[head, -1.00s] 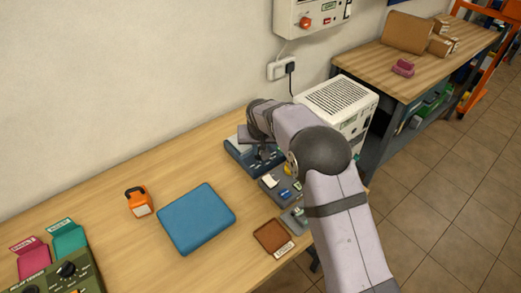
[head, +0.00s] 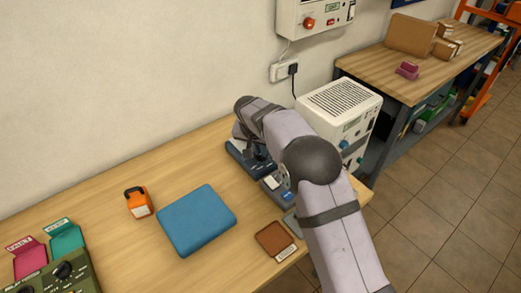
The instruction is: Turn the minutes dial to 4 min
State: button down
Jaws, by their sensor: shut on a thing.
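A dark blue device (head: 236,148) with a pale top panel stands near the back right of the wooden table in the head view. My gripper (head: 259,161) points down over its right part, with its fingers low against it. It is shut on what appears to be the minutes dial, a control on this device. The fingers and wrist cover the dial, so its pointer and scale marks cannot be read.
Grey trays with small parts (head: 272,183) lie close in front of the device, partly under my arm. A white vented unit (head: 338,104) stands behind my arm. A blue flat case (head: 196,220), brown tray (head: 276,240), orange lamp (head: 139,203) and green tester (head: 66,271) occupy the table.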

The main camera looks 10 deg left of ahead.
jog(key=c, duration=1.8)
grip_release()
jog(key=b+v, duration=0.1)
jog(key=v, duration=0.6)
jog(key=shift+r+b, duration=0.2)
jog(key=shift+b, duration=0.2)
